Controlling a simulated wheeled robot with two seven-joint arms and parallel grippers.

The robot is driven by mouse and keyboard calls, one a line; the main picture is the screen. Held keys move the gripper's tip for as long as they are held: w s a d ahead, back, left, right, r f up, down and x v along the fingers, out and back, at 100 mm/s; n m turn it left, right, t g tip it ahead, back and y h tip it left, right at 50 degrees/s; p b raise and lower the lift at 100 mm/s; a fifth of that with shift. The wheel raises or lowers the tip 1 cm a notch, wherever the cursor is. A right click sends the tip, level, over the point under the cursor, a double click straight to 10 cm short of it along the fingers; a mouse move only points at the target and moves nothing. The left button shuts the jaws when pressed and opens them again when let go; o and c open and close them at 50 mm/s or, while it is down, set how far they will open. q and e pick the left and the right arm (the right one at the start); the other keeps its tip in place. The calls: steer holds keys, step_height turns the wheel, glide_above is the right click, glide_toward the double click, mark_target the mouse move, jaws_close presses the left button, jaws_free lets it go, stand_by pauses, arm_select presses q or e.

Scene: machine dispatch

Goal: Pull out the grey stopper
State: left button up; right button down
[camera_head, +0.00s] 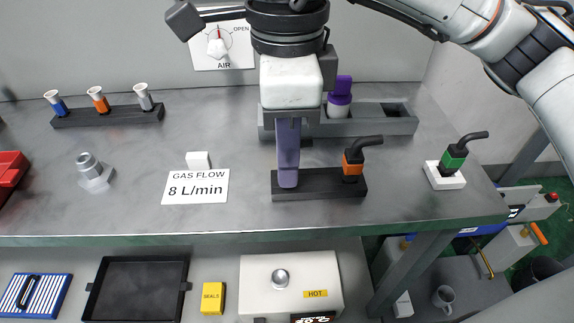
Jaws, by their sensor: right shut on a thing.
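My right gripper (288,183) comes down from the top and points straight down. Its purple-grey fingers are at the left end of a low black block (320,189). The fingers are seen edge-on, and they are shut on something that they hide. No grey stopper shows clearly at the block; the hidden thing may be it. An orange piece with a bent black tube (353,166) stands in the right part of the same block. My left gripper is not in view.
A green piece with a bent black tube (454,157) stands on a white base at the right. A grey holder (400,125) with a purple-topped bottle (340,98) is behind my gripper. A rack (110,117) with several coloured tubes, a metal fitting (94,175) and a gas-flow sign (195,187) are left.

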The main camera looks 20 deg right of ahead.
steer(key=shift+r+p, duration=1.95)
steer(key=shift+r, duration=1)
steer(key=shift+r+p, duration=0.85)
steer(key=shift+r, duration=0.45)
